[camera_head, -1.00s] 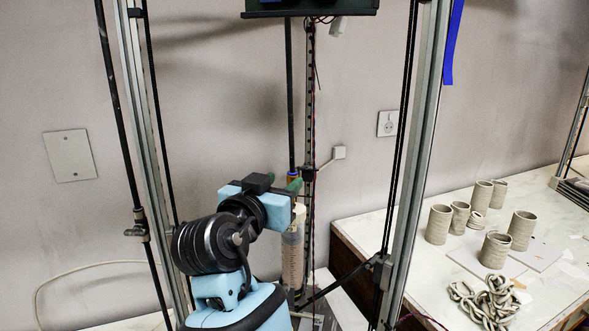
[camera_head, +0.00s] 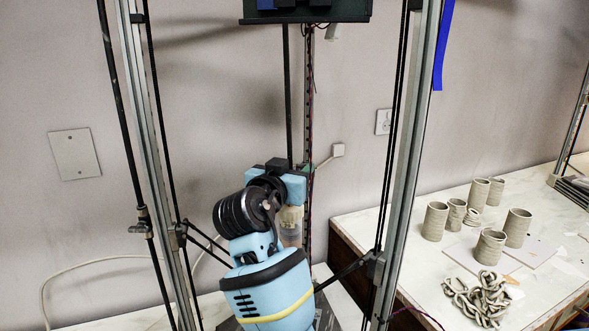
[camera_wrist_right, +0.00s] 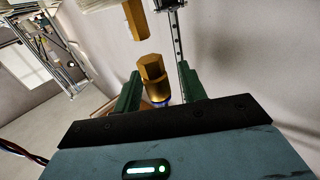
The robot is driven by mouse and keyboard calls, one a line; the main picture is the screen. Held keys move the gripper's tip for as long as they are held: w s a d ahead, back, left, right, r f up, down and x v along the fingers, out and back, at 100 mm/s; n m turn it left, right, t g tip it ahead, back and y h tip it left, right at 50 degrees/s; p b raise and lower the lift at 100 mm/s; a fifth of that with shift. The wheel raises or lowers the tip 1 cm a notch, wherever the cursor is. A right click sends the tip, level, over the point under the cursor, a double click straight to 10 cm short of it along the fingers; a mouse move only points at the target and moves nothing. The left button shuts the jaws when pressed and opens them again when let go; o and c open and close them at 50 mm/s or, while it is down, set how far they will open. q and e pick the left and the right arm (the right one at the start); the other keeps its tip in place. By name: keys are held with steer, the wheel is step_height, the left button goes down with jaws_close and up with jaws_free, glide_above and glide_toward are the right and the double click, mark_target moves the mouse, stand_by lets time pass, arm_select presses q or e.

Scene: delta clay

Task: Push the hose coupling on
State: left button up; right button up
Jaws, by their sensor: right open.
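In the right wrist view a brass hex fitting (camera_wrist_right: 152,72) stands between the two green fingers of my right gripper (camera_wrist_right: 160,82). The fingers are apart, with a gap on either side of it. A bit of blue shows at its lower end. A second brass hex piece (camera_wrist_right: 135,20) lies beyond it, separated by a gap. I cannot tell which one is the hose coupling. In the head view the right gripper (camera_head: 288,182) is at the top of a clear clay-filled tube (camera_head: 290,225); its own arm hides the fittings. My left gripper is not in view.
The tube stands inside a tall frame with metal posts (camera_head: 407,170) and thin black rods close to my arm. A vertical rail (camera_head: 309,110) runs behind the gripper. Clay cups (camera_head: 490,246) and a clay coil (camera_head: 483,297) are on the right-hand table (camera_head: 380,218).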

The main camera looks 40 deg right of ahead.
steer(key=shift+c, duration=0.3)
jaws_close()
